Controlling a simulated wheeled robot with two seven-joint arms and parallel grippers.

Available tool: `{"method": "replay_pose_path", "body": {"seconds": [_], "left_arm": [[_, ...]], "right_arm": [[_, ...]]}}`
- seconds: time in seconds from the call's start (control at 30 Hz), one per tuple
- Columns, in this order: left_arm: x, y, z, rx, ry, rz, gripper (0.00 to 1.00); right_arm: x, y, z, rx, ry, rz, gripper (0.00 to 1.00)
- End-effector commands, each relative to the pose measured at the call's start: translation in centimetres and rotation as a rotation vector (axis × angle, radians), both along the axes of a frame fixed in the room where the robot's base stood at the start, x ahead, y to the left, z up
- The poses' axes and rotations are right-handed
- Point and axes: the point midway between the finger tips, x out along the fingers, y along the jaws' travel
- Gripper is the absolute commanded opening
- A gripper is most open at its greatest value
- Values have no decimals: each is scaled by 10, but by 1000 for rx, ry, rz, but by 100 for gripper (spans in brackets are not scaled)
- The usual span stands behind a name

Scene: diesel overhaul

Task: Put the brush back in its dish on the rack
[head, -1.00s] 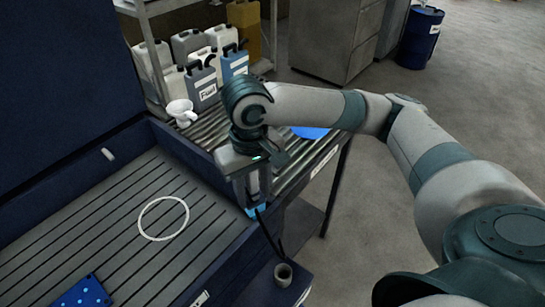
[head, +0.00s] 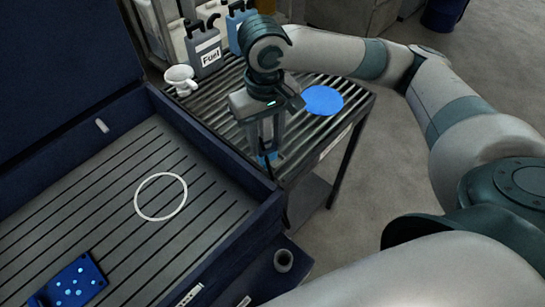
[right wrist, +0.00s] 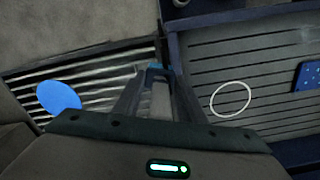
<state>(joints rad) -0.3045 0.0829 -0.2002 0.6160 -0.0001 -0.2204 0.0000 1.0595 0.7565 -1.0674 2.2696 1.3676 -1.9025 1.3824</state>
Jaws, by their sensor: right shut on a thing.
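My right gripper (head: 267,160) points down over the near end of the slatted rack (head: 228,88). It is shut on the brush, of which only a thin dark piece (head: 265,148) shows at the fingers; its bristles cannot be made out. In the right wrist view the fingertips (right wrist: 159,70) close around it, with blue at the tips. A flat round blue dish (head: 322,100) lies on the rack, to the right of and beyond the gripper; it also shows in the right wrist view (right wrist: 59,97). My left gripper is not in view.
A blue-walled tray (head: 215,245) with a grooved floor holds a white ring (head: 161,196) and a blue dotted block (head: 76,283). A grey cup (head: 284,260) is fixed near its front. A white funnel (head: 180,80) and a fuel can (head: 205,46) stand at the back.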

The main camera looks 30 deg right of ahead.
Motion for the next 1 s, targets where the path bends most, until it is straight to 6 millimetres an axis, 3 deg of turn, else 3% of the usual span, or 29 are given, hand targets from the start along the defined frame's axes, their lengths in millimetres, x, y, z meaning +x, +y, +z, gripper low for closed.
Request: {"method": "replay_pose_path", "body": {"seconds": [0.03, 0.17, 0.2, 0.47, 1.0], "left_arm": [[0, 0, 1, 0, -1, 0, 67], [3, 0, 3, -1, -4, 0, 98], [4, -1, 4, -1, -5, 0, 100], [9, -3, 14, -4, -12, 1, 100], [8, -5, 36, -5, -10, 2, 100]], "right_arm": [[0, -1, 1, 0, 0, 5, 15], [-3, -4, 4, 1, 0, 44, 15], [-4, -6, 5, 2, 0, 64, 15], [-19, -28, 22, 7, 0, 307, 15], [-65, -79, 62, 3, -1, 985, 15]]}}
